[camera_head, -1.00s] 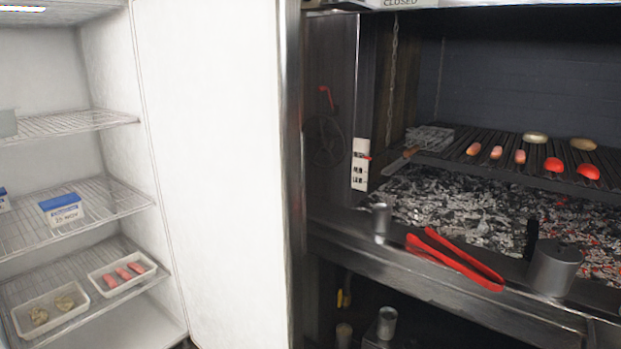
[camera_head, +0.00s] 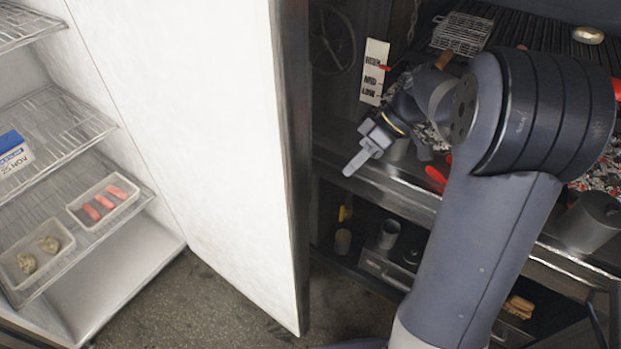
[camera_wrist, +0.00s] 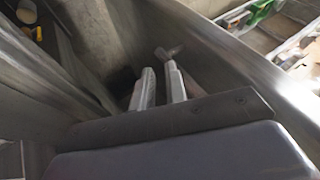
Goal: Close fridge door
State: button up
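The fridge door (camera_head: 190,110) stands wide open in the head view, its white inner face toward me and its dark metal edge on the right. The fridge's open interior, with wire shelves (camera_head: 60,125), is at the left. My gripper (camera_head: 355,165) is right of the door's edge, in front of the grill counter, and appears apart from the door. In the wrist view my gripper's two fingers (camera_wrist: 160,75) have a narrow gap with nothing clearly held between them. The outer side of the door is hidden in the head view.
Shelves hold trays of sausages (camera_head: 103,201) and patties (camera_head: 36,257), and a blue-and-white box (camera_head: 12,155). The grill counter (camera_head: 400,195) with metal cups and red tongs (camera_head: 436,176) lies behind my arm. Bare floor (camera_head: 215,300) shows below the door.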

jog(key=shift+a+f, duration=0.2)
jog(key=shift+c, duration=0.7)
jog(key=x, duration=0.9)
jog(key=shift+s+a+f+p, duration=0.15)
jog(key=shift+s+a+p, duration=0.1)
jog(key=shift+s+p, duration=0.05)
grip_shut()
jog(key=shift+s+a+p, duration=0.4)
jog(key=shift+s+a, duration=0.75)
jog(key=shift+s, duration=0.25)
